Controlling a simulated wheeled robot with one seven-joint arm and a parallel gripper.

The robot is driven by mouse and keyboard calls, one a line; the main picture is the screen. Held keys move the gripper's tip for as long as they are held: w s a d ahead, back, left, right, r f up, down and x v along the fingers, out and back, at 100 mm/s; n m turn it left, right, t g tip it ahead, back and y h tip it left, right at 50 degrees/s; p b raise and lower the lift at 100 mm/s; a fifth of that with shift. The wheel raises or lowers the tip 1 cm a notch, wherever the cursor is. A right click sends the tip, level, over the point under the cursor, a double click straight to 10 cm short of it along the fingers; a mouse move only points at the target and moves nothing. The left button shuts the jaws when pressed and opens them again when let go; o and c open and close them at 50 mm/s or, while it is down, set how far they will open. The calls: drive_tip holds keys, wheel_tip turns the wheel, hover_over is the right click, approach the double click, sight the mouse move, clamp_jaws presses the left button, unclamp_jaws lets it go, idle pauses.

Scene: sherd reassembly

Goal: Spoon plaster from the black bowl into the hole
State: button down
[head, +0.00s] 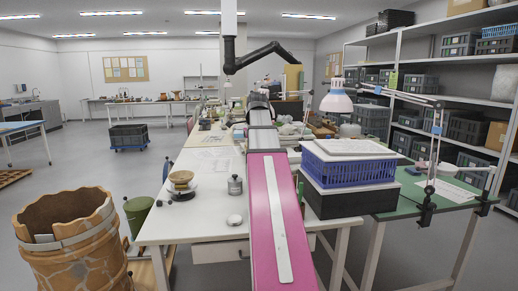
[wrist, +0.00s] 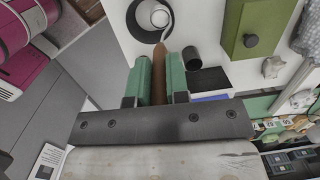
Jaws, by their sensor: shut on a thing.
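In the wrist view my gripper (wrist: 162,72) has green fingers closed on the brown handle of a spoon (wrist: 160,74). The spoon's narrow far end points up the picture, toward the rim of the black bowl (wrist: 131,20). I cannot tell whether it touches the bowl or carries plaster. White plaster (wrist: 159,18) shows inside the bowl, which is cut off by the top edge. The hole cannot be made out in either view. In the head view my arm hides the gripper, spoon and bowl.
A black cup (wrist: 191,57) stands just right of the fingers, and a green box (wrist: 262,22) lies further right. In the head view a blue crate (head: 350,165) sits right of my arm. A large cracked brown vessel (head: 75,255) stands at the left.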

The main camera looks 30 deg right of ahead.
drive_tip(key=shift+w+a, duration=6.15)
drive_tip(key=shift+w, duration=1.3)
drive_tip(key=shift+w+a, duration=6.1)
drive_tip(key=shift+w, duration=1.35)
drive_tip(key=s+d+f+t+y, duration=0.2)
drive_tip(key=s+f+t+y, duration=0.1)
drive_tip(key=s+f+t, duration=0.8)
drive_tip(key=shift+s+d+f+t, duration=0.3)
drive_tip(key=shift+f+t, duration=0.35)
drive_tip(key=shift+t, duration=0.65)
drive_tip(key=shift+r, duration=0.1)
